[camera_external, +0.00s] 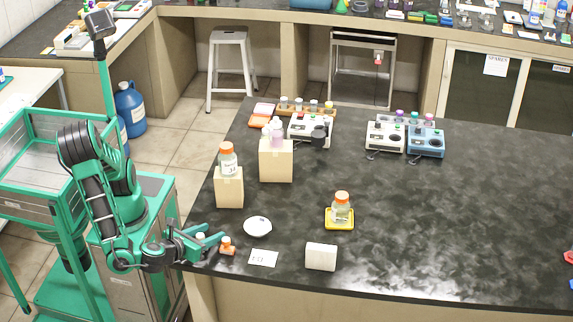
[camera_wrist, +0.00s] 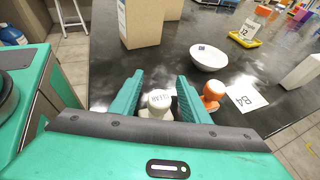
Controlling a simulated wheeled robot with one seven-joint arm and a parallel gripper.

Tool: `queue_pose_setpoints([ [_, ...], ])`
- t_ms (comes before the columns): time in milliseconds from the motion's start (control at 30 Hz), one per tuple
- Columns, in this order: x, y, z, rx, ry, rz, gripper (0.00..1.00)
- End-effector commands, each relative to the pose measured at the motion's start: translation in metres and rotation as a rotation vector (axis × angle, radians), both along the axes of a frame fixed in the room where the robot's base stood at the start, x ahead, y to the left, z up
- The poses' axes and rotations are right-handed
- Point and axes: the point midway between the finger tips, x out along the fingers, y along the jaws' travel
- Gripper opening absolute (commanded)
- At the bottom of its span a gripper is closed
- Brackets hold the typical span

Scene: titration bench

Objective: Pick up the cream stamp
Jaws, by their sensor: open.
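The cream stamp (camera_wrist: 158,103) has a pale round head with lettering on top and stands upright on the dark bench near its edge. My gripper (camera_wrist: 157,90) is open, with one green finger on each side of the stamp. I cannot tell whether either finger touches it. In the external view the cream stamp (camera_external: 200,237) shows only as a small pale top between the fingers of my gripper (camera_external: 212,242). An orange stamp (camera_wrist: 212,93) stands just right of the right finger, very close to it.
A white dish (camera_wrist: 208,58) and a card marked B4 (camera_wrist: 240,97) lie beyond and right of the stamps. A cardboard box (camera_external: 229,192) bearing a bottle stands behind. A white block (camera_external: 321,257) and a yellow tray (camera_external: 339,226) are farther right. The bench's right side is mostly clear.

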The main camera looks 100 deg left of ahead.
Motion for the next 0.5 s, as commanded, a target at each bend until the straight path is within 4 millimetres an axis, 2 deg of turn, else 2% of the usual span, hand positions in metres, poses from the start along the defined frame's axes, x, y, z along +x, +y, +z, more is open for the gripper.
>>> queue_pose_setpoints([
  [167,0.0002,0.0001,-0.0001,0.000,0.000,0.000,0.42],
  [200,0.0002,0.0001,-0.0001,0.000,0.000,0.000,0.37],
  [367,0.0001,0.0000,0.0000,0.000,0.000,0.000,0.00],
  [500,0.0001,0.0000,0.0000,0.000,0.000,0.000,0.00],
])
